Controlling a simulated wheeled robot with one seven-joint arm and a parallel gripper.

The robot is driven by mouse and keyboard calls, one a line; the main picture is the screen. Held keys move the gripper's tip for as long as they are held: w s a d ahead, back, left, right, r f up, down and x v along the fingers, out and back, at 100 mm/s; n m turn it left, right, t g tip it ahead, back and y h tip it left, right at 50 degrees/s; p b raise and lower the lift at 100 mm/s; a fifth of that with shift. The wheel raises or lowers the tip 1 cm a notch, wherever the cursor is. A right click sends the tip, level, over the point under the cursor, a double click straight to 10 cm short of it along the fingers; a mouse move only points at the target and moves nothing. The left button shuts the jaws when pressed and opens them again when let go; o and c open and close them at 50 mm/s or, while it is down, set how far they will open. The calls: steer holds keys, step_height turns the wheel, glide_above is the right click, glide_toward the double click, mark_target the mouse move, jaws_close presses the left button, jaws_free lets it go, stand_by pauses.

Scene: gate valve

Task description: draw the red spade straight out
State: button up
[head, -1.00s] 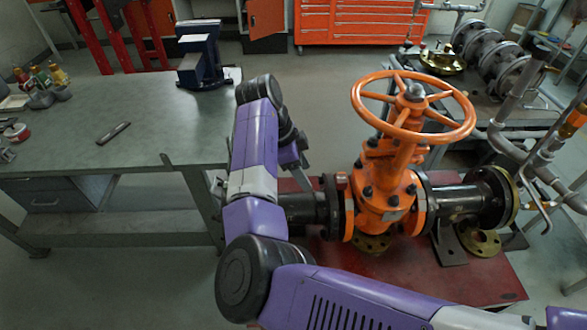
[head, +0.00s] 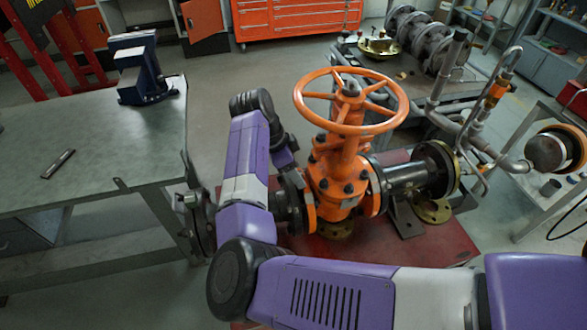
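The orange gate valve (head: 340,165) with its orange handwheel (head: 350,100) stands upright in the middle of the head view. Dark flanged pipe runs from it to both sides. I cannot make out the red spade; the left part of the pipe is largely behind my purple arm. My gripper (head: 291,168) is at the far end of the arm, beside the left of the valve body. Its fingers are hidden or too small to tell open from shut, and I cannot tell whether it touches anything.
A red base plate (head: 425,248) lies under the valve. A grey-green workbench (head: 110,150) with a dark blue vise (head: 140,70) stands at left. A pipe with an orange fitting (head: 498,92) rises at right, near a round orange-rimmed part (head: 560,150). Open floor lies behind the valve.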

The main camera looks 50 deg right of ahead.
jaws_close()
step_height(320, 180, up, 18)
steer(key=p, duration=0.5)
steer(key=shift+f, duration=0.2)
stand_by(1.2)
stand_by(0.4)
